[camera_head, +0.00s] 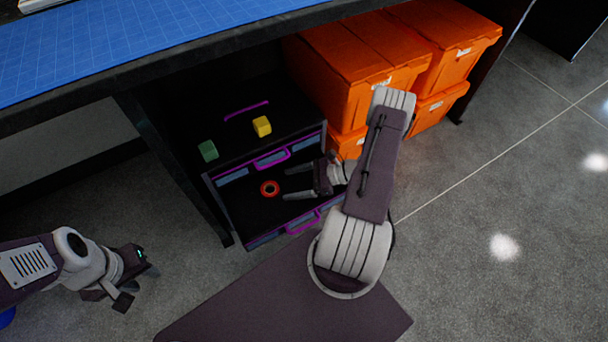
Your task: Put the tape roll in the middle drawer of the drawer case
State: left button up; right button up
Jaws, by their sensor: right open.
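The tape roll (269,188) is a small red ring with a dark centre. It appears to lie inside a pulled-out black drawer (249,241) of the drawer case (240,147), below the top drawer's purple handle. The case is black with purple handles and stands under the table. My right gripper (286,184) is open, its two pale fingers pointing left over that drawer, just right of the tape roll and apart from it. My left gripper (138,285) is low at the left, over the floor and away from the case; its finger gap is unclear.
A green block (208,150) and a yellow block (262,126) sit on top of the case. Orange bins (354,70) are stacked to its right. The table (150,45) with a blue mat overhangs the case. Grey floor (480,200) is clear at right.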

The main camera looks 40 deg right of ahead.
jog(key=p+v, duration=0.1)
jog(key=v, duration=0.3)
jog(key=shift+d+r+p, duration=0.1)
jog(key=shift+r+p, duration=0.05)
jog(key=shift+p, duration=0.15)
jog(key=shift+s+d, duration=0.3)
jog(key=s+a+r+n+g+h, duration=0.2)
jog(key=a+r+n+h, duration=0.3)
jog(key=r+n, duration=0.3)
jog(key=s+a+r+n+g+h, duration=0.3)
jog(key=a+r+n, duration=0.5)
jog(key=n, duration=0.9)
jog(key=g+h, duration=0.1)
jog(key=h, duration=0.1)
jog(key=shift+r+g+h, duration=0.15)
jog(key=shift+g+h, duration=0.25)
